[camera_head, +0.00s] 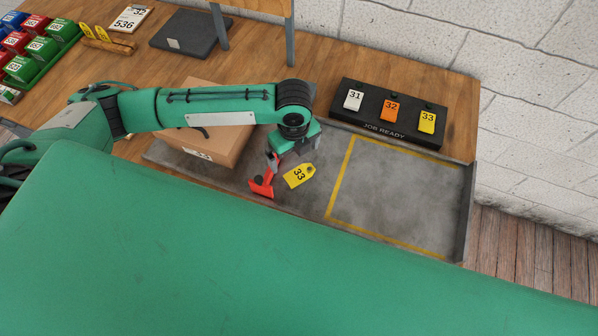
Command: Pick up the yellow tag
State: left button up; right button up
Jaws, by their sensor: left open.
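A yellow tag (299,175) marked 33, with a hole at one end, lies flat on the grey work surface. My left gripper (295,157) is above and just behind it, open, with no tag between its fingers. A red piece (262,187) shows below the gripper's left finger, left of the tag. I cannot tell whether it belongs to the gripper or is separate. Another yellow tag (427,122), also marked 33, sits on the black JOB READY board (365,123). My right gripper is out of view.
A white tag 31 (354,99) and an orange tag 32 (389,109) share the board. A cardboard box (238,143) stands left, partly under my left arm. A yellow-outlined area (400,195) on the right is empty. A raised edge (467,215) bounds the surface.

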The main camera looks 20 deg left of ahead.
aim_at(297, 170)
pick_arm(q)
jog(key=shift+s+d+f, duration=0.1)
jog(key=shift+f, duration=0.15)
jog(key=f, duration=0.1)
jog(key=f+p, duration=0.2)
jog(key=shift+s+d+f, duration=0.1)
jog(key=shift+d+f, duration=0.15)
jog(key=shift+f, duration=0.6)
jog(key=c, duration=1.1)
notch_tip(297, 170, up, 20)
jog(key=b, duration=0.3)
